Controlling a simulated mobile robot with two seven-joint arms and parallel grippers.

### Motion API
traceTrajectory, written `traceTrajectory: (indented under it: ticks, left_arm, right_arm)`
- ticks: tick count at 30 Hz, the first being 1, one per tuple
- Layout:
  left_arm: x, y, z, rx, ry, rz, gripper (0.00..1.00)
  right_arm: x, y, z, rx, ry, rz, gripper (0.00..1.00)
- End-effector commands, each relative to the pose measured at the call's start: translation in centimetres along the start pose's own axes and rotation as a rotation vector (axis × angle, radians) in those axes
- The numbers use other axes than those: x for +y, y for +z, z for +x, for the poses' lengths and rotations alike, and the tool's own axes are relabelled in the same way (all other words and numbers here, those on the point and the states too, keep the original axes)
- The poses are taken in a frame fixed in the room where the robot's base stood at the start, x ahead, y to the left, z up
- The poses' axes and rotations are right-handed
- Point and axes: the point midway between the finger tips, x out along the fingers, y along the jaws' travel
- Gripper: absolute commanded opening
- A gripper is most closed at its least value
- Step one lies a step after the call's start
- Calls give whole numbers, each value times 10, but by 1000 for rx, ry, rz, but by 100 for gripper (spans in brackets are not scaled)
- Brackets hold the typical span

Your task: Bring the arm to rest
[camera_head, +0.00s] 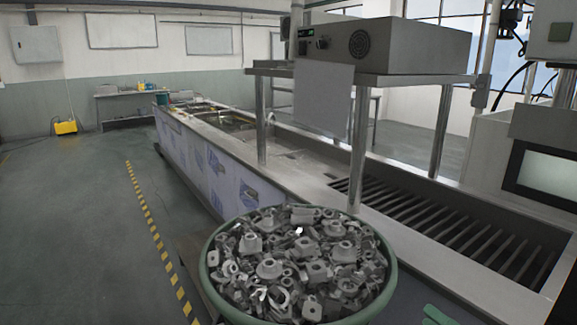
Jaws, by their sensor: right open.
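I cannot make out either gripper or any arm of mine in the head view. A round green basket (205,275) stands at the bottom middle, heaped with many small grey metal parts (300,262). No gripper shows on or above the basket. A small bright white spot shows among the parts, too small to identify.
A long metal tank line (205,148) runs behind the basket, with a slatted trough (450,225) at right. A metal shelf (400,80) carries a grey control box (385,45). A machine with a screen (547,173) stands at right. The floor (75,235) at left is open.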

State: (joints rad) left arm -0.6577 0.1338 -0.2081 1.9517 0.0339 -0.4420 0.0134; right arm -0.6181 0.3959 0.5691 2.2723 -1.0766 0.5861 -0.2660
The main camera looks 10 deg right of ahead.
Motion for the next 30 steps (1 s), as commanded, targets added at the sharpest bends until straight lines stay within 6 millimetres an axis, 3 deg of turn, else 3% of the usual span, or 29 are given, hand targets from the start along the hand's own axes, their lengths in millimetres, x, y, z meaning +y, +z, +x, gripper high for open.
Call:
traceTrajectory:
  ticks: [2, 5, 8, 10, 12, 15, 18, 20, 30]
  left_arm:
    - [-1, -12, -9, 5, -4, 1, 0]
    - [-2, -19, -16, 11, -7, 0, 0]
    - [-4, -24, -24, 7, -14, 0, 0]
    - [-6, -22, -28, -1, -20, -2, 0]
    - [-8, -19, -32, -12, -25, -4, 0]
    - [-8, -18, -36, -17, -26, -5, 0]
    - [-8, -21, -38, -11, -26, -5, 0]
    - [-8, -22, -39, -10, -27, -5, 0]
    - [-8, -22, -39, -10, -27, -5, 0]
  right_arm:
    - [-18, 1, 3, -135, -3, 334, 84]
    - [-61, -16, 2, -306, -60, 758, 84]
    - [-111, -62, -6, -467, -184, 1176, 84]
    - [-139, -108, -14, -559, -297, 1426, 84]
    - [-157, -155, -23, -628, -411, 1625, 84]
    - [-167, -214, -34, -696, -559, 1831, 84]
    - [-168, -257, -43, -737, -674, 1961, 84]
    - [-167, -274, -47, -751, -721, 2010, 84]
    - [-167, -276, -48, -753, -727, 2015, 84]
